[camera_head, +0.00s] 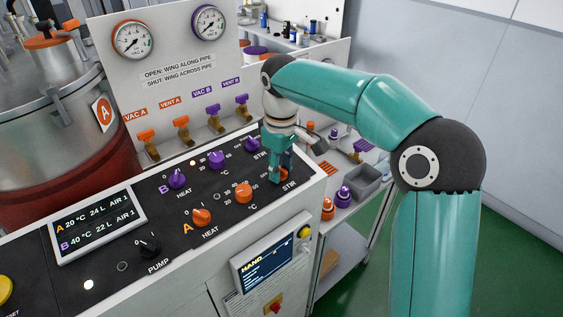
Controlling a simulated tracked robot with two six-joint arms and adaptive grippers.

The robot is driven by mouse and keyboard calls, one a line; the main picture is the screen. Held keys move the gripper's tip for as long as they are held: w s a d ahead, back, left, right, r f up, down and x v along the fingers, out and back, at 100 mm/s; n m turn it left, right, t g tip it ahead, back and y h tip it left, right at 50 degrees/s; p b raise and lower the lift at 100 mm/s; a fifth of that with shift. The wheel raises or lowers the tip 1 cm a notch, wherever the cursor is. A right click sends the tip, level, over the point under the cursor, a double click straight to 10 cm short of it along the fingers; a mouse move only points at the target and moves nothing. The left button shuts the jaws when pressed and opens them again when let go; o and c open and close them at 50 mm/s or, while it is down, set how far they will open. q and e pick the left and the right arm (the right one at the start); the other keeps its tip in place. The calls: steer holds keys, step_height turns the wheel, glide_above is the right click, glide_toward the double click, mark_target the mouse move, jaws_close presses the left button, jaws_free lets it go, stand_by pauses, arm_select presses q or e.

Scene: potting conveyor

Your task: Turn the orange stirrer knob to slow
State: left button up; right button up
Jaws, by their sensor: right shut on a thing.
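The orange stirrer knob (284,174) is at the right end of the orange A row on the black control panel, above a "STIR" label. My right gripper (281,169) points down over it and is shut on it. The fingers cover most of the knob, so its pointer and its setting are hidden. My left gripper is not in view.
The orange heat knob (202,216) and another orange knob (243,193) sit to the left in the same row. The purple stirrer knob (252,144) is close behind my gripper. A grey bin (368,183) stands on the shelf at right.

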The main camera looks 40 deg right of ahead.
mark_target(282, 170)
steer(key=shift+r+m+p, duration=0.1)
steer(key=shift+m+p, duration=0.2)
steer(key=shift+m, duration=1.1)
steer(key=o, duration=1.2)
steer(key=shift+c, duration=0.2)
step_height(282, 170, up, 12)
steer(key=shift+s, duration=0.25)
